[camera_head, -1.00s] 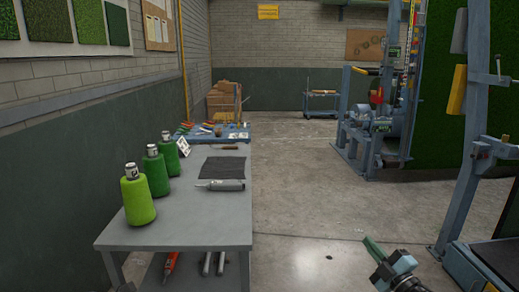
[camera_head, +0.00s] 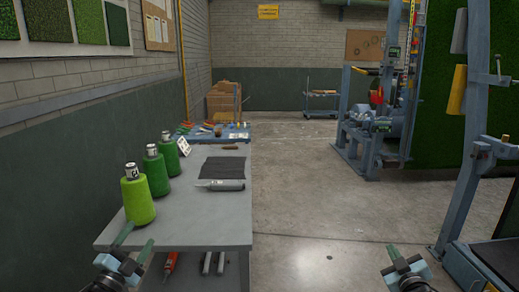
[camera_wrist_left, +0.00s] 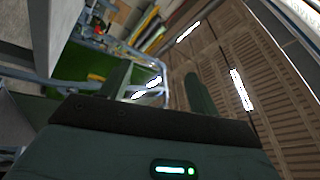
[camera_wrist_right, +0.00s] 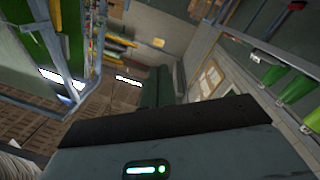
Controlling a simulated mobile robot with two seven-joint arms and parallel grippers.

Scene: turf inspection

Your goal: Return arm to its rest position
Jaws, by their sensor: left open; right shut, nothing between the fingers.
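My left gripper (camera_head: 134,244) shows at the lower left of the head view, in front of the grey table's near edge. Its two fingers stand apart with nothing between them; the left wrist view (camera_wrist_left: 156,88) also shows them spread. My right gripper (camera_head: 395,254) shows at the lower right of the head view, over bare floor. Its fingers are together and empty; in the right wrist view (camera_wrist_right: 157,88) they form one dark block. Both grippers point upward and away from me. Most of both arms is out of view.
The grey table (camera_head: 190,228) stands at the left with green yarn cones (camera_head: 138,200), a dark mat (camera_head: 223,168) and a grey handheld tool (camera_head: 221,185). A blue machine frame (camera_head: 460,190) stands at the right. The concrete floor (camera_head: 310,215) between them is clear.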

